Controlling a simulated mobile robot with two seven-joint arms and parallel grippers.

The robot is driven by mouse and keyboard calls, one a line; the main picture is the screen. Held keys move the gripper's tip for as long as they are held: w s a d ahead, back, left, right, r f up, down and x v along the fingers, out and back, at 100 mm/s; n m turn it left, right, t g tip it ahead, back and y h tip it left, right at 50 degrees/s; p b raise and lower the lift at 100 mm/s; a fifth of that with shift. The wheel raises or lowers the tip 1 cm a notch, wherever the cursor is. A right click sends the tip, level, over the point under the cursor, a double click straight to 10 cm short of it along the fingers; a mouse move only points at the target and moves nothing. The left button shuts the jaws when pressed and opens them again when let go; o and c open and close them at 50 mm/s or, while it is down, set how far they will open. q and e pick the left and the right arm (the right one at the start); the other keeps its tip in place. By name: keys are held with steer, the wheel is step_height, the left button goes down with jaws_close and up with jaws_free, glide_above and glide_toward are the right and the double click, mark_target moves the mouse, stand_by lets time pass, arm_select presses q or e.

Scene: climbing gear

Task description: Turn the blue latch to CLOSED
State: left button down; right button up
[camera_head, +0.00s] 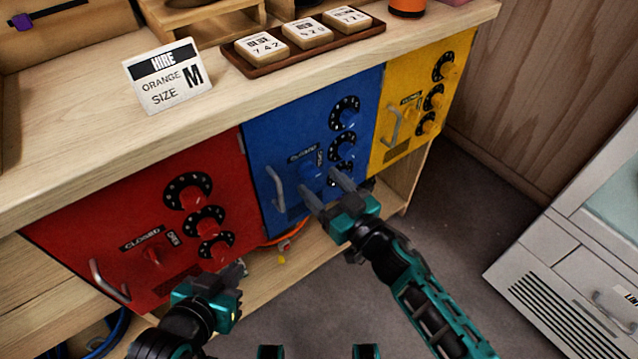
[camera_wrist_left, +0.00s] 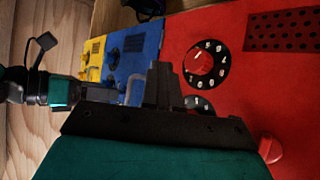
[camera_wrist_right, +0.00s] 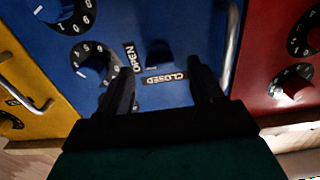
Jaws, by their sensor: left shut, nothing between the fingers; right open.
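The blue latch (camera_wrist_right: 159,55) is a dark blue knob on the blue door (camera_wrist_right: 205,25), beside the white-lettered OPEN label (camera_wrist_right: 130,57) and CLOSED label (camera_wrist_right: 165,77). It is shadowed, and I cannot tell which label it points at. My right gripper (camera_head: 326,188) is open in front of the blue door in the head view. In the right wrist view its fingers (camera_wrist_right: 160,80) stand apart on either side of the latch area, with nothing held. My left gripper (camera_head: 238,270) is shut and empty near the red door's lower right corner; its fingers show in the left wrist view (camera_wrist_left: 163,85).
The blue door has a metal handle (camera_head: 276,188) and black number dials (camera_head: 345,113). A red door (camera_head: 100,215) and a yellow door (camera_head: 425,75) flank it. A sign (camera_head: 167,77) and a tray (camera_head: 236,62) of number blocks stand on the counter.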

steer(key=shift+x, duration=0.85)
steer(key=shift+c, duration=0.2)
steer(key=c, duration=1)
